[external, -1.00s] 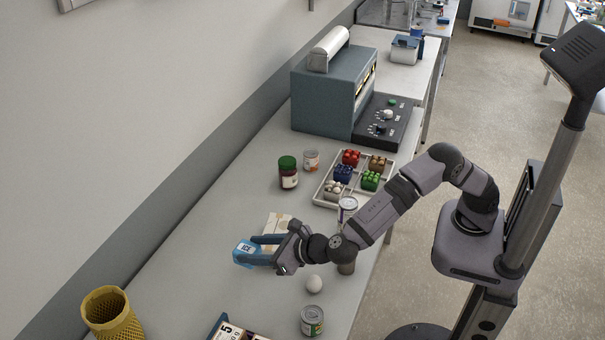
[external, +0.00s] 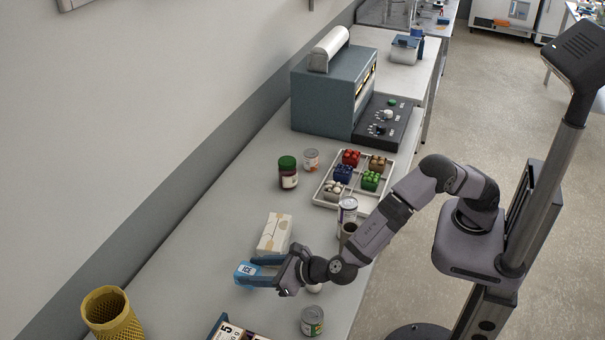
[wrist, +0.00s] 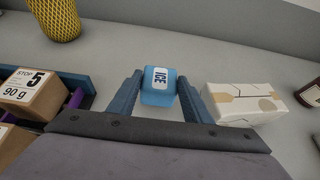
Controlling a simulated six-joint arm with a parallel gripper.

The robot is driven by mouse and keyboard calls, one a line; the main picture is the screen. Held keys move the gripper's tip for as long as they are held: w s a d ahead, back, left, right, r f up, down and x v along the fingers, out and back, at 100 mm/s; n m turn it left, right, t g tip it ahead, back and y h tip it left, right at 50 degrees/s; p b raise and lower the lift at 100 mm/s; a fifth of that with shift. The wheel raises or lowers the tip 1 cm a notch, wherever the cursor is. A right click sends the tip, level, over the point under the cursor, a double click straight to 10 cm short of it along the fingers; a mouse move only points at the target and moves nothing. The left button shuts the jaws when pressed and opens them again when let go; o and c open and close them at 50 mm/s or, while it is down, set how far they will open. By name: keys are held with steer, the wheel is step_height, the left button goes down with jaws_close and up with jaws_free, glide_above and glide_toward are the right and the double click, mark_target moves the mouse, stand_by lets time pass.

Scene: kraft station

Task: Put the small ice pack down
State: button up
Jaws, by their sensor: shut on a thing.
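The small ice pack (external: 245,272) is light blue with a white "ICE" label. My gripper (external: 255,270) is shut on it, with one finger on each side. In the wrist view the ice pack (wrist: 158,88) sits between the fingertips of my gripper (wrist: 157,92). It is at or just above the grey worktop (external: 190,260); I cannot tell whether it touches.
A patterned cream box (external: 274,233) lies close beside my gripper. A blue rack with a "STOP 5" box (wrist: 28,92) and a yellow mesh cup (external: 110,312) are nearby. My wrist partly hides an egg (external: 314,288); a can (external: 312,320) stands near it. Worktop is clear toward the wall.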

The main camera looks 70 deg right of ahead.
steer(key=shift+f+p, duration=0.3)
steer(key=shift+f, duration=1.5)
steer(key=shift+f, duration=0.15)
steer(key=o, duration=1.1)
steer(key=b+v, duration=0.2)
steer(key=v, duration=1)
